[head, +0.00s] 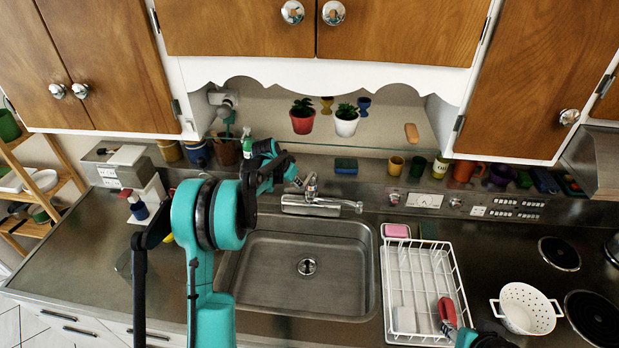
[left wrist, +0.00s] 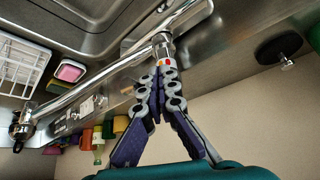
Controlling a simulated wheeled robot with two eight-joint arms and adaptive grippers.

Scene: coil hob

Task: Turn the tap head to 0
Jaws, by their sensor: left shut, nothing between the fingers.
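The chrome tap (head: 318,204) stands behind the sink, its spout pointing right over the basin. Its upright head (head: 311,184) is at the spout's left part.
The sink basin (head: 260,270) is empty. A white dish rack (head: 386,290) stands to its right, with a pink sponge (head: 396,231) behind it. A white colander (head: 526,308) sits by the hob. Cups and two potted plants line the back.

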